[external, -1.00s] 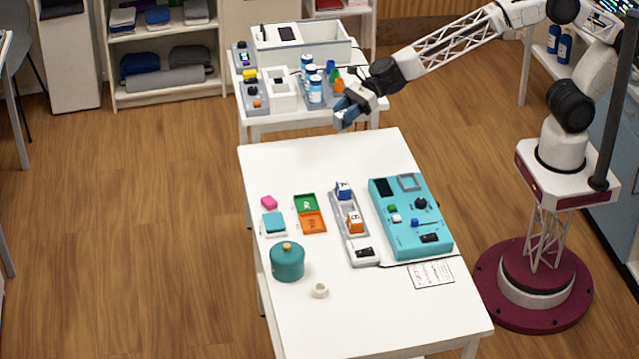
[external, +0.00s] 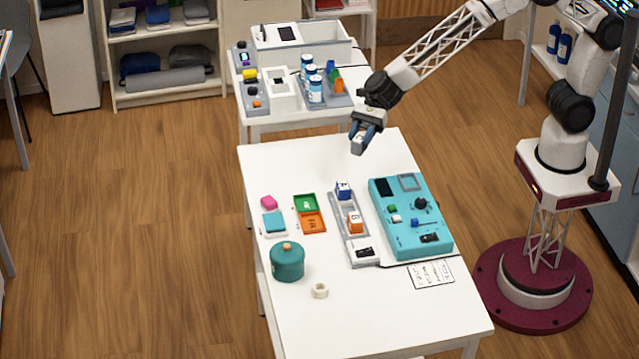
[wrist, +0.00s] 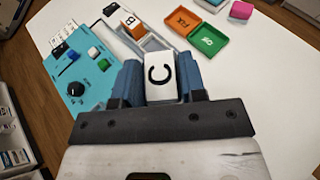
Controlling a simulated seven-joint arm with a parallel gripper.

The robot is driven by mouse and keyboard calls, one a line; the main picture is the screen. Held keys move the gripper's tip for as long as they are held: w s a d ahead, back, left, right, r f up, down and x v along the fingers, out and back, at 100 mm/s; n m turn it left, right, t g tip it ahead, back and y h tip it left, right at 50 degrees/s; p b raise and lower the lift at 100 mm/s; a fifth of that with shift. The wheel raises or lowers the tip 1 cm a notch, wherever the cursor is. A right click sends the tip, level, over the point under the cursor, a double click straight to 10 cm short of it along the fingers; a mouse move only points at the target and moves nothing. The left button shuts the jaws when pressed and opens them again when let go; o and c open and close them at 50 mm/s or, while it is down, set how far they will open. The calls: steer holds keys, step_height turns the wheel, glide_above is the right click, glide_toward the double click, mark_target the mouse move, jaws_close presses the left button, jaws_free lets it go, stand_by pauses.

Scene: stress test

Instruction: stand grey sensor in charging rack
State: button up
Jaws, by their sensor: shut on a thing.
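My gripper (external: 365,137) is shut on the grey sensor (wrist: 161,76), a pale block with a black letter C on its face. In the external view the gripper hangs above the far end of the white table, apart from the charging rack. The charging rack (external: 348,208) is a long grey tray holding a blue sensor (external: 344,190) at its far end and an orange sensor (external: 355,222) nearer. A gap lies between them. In the wrist view the orange sensor (wrist: 130,23) shows a letter B; the held sensor and fingers hide the rack's near end.
A teal control panel (external: 408,240) stands right of the rack. Green (external: 307,203) and orange (external: 312,223) trays lie to its left, with a teal pot (external: 287,262) and white ring (external: 320,291) nearer. The far tabletop is clear.

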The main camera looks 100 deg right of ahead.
steer(key=s+a+f+n+g+y, duration=0.2)
steer(key=s+a+f+n+g, duration=0.2)
steer(key=s+a+n+g, duration=0.3)
steer(key=shift+s+a+f+n+g+y, duration=0.3)
steer(key=shift+s+a+n+g+y, duration=0.15)
steer(key=shift+s+g, duration=0.5)
stand_by(0.4)
steer(key=w+a, duration=0.2)
steer(key=w, duration=0.5)
steer(key=w+a+f, duration=0.1)
steer(key=w+a, duration=0.1)
steer(key=w, duration=0.6)
steer(key=shift+a+f, duration=0.25)
steer(key=shift+a, duration=0.05)
steer(key=shift+w, duration=0.1)
steer(key=shift+f, duration=1.7)
steer(key=shift+f, duration=0.5)
